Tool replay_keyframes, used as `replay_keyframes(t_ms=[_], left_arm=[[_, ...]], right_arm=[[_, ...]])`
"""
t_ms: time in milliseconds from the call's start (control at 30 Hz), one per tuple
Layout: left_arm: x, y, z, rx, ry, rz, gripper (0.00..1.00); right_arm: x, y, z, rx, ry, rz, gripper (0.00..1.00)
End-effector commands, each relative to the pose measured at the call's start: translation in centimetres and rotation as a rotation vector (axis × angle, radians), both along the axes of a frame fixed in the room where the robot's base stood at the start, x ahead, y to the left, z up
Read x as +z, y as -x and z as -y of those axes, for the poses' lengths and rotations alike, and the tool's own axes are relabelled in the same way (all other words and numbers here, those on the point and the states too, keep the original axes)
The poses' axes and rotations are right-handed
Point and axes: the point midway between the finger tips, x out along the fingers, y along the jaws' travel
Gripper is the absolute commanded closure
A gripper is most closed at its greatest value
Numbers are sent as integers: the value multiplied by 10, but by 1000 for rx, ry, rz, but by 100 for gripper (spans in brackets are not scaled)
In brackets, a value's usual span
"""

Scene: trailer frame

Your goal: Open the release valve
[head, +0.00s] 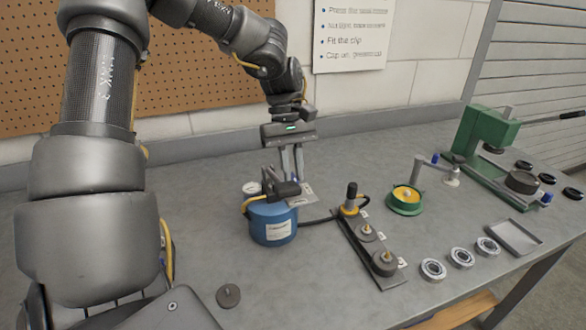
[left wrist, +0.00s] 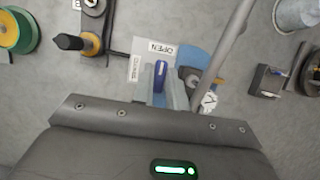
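The blue canister (head: 273,224) with the release valve stands on the bench in front of my left arm. My left gripper (head: 292,176) points down over its top, fingers close together. In the left wrist view, a blue lever (left wrist: 160,72) lies between the fingertips (left wrist: 162,95), which look closed on it; contact is partly hidden. The lever's end points toward a plate marked OPEN (left wrist: 160,49); a second label (left wrist: 135,69) lies beside it, its text hard to read. My right gripper is out of view.
A plate with posts (head: 366,232) stands right of the canister, joined by a dark hose (head: 318,221). Beyond are a green-yellow spool (head: 405,199), a green press (head: 485,135), bearing rings (head: 461,257) and a tray (head: 512,237). A small disc (head: 228,295) lies at the front.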

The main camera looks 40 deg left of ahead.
Motion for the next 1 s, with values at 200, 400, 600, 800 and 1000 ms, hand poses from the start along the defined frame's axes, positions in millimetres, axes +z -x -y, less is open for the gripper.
replay_keyframes(t_ms=[200,400,600,800,1000], left_arm=[[0,0,0,1,0,0,65],[0,0,0,0,0,0,65],[18,-4,-6,1,-1,4,65],[58,-11,-20,2,0,4,65],[80,-15,-28,2,1,1,65]], right_arm=[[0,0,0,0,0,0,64],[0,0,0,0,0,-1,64],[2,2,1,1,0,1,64],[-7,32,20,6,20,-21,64],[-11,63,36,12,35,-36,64]])
